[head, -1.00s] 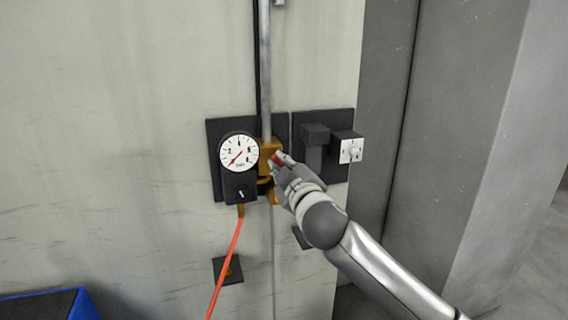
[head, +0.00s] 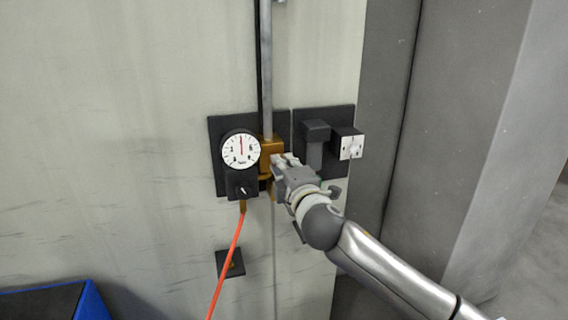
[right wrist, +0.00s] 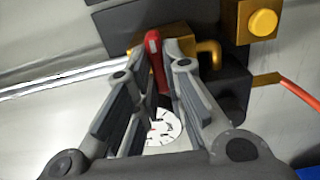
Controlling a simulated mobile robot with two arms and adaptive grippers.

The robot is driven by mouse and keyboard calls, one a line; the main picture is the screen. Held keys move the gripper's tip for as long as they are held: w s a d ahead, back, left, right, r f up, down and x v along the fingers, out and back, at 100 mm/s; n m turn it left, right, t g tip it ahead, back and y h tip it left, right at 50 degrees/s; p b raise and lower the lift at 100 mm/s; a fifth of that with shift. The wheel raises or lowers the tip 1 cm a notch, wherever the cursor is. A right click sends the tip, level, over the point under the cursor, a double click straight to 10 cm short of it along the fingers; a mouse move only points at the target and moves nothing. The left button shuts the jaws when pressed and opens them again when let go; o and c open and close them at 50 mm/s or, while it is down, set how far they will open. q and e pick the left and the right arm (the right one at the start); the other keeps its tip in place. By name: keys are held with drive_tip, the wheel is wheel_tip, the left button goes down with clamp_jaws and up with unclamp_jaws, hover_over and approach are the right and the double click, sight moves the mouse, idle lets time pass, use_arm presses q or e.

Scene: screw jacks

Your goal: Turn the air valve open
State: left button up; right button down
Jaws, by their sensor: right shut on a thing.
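The air valve has a brass body (head: 267,148) on a dark wall plate, at the foot of a vertical metal pipe. Its red handle (right wrist: 155,62) shows in the right wrist view between my fingertips; in the head view my gripper hides it. My right gripper (head: 283,161) is shut on the red handle, and its fingers (right wrist: 157,50) stand on both sides of it. A round white gauge (head: 241,149) sits just left of the valve, its red needle pointing about straight up. The dial also shows in the wrist view (right wrist: 165,131), partly behind the fingers. My left gripper is not in view.
A dark block with a white switch or socket face (head: 351,148) juts out right of the valve. An orange hose (head: 228,262) hangs below the gauge. A grey pillar (head: 385,130) stands at right, a blue-edged box (head: 92,303) at lower left.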

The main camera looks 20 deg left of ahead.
drive_tip(key=shift+f, duration=0.1)
idle(0.5)
drive_tip(key=c, duration=1.5)
unclamp_jaws()
drive_tip(key=shift+s, duration=0.1)
drive_tip(key=v, duration=1.2)
